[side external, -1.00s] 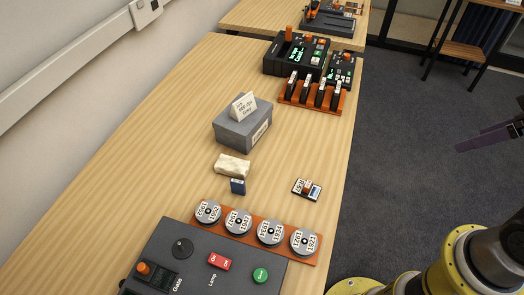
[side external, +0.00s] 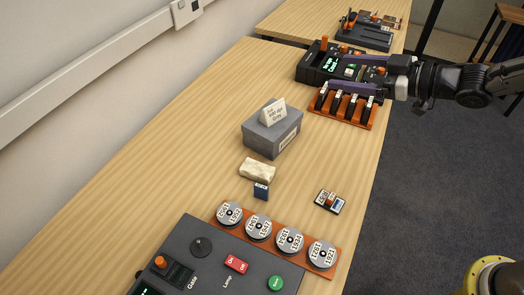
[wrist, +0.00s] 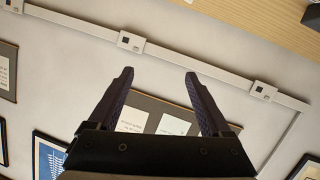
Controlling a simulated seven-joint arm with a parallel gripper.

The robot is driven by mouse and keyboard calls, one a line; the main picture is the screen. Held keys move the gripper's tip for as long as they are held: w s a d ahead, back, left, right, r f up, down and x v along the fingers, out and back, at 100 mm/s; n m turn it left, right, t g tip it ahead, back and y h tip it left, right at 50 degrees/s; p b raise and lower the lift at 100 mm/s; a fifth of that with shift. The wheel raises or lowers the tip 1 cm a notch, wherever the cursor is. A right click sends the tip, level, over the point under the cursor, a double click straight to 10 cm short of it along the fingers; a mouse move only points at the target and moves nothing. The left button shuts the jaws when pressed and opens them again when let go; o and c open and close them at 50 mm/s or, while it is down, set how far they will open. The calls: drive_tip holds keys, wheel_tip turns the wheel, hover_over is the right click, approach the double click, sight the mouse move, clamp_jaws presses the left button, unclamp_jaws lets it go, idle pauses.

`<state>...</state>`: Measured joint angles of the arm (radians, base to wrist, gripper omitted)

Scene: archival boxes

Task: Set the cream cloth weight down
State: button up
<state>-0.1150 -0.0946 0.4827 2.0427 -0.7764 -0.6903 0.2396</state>
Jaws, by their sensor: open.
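The cream cloth weight (side external: 257,169) lies on the wooden table in the side external view, just in front of the grey archival box (side external: 272,132). A small blue box (side external: 261,191) stands close to its near side. My gripper (side external: 336,76) is at the far right part of the table, above or beside the dark device and the orange rack, well away from the weight. Its two purple fingers are apart with nothing between them. The open fingers also show in the wrist view (wrist: 158,73), against the wall; the weight is not in that view.
A rack of dark upright items (side external: 346,107) stands under my gripper. A dark console (side external: 215,258) and a rack of round labelled reels (side external: 289,240) fill the near end. A small card-like item (side external: 329,201) lies at right. The table left of the grey box is clear.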

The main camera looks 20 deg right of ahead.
drive_tip(key=s+a+f+n+g+y, duration=0.1)
drive_tip(key=a+f+g, duration=0.15)
drive_tip(key=f, duration=0.25)
drive_tip(key=a+f+n+g+y, duration=0.1)
drive_tip(key=a+f, duration=0.2)
drive_tip(key=f, duration=0.3)
drive_tip(key=g, duration=0.2)
approach(257, 167)
drive_tip(key=shift+w+a+f+m, duration=0.3)
drive_tip(key=shift+w+a+f, duration=0.2)
drive_tip(key=shift+a, duration=0.2)
drive_tip(key=shift+x, duration=3.25)
clamp_jaws()
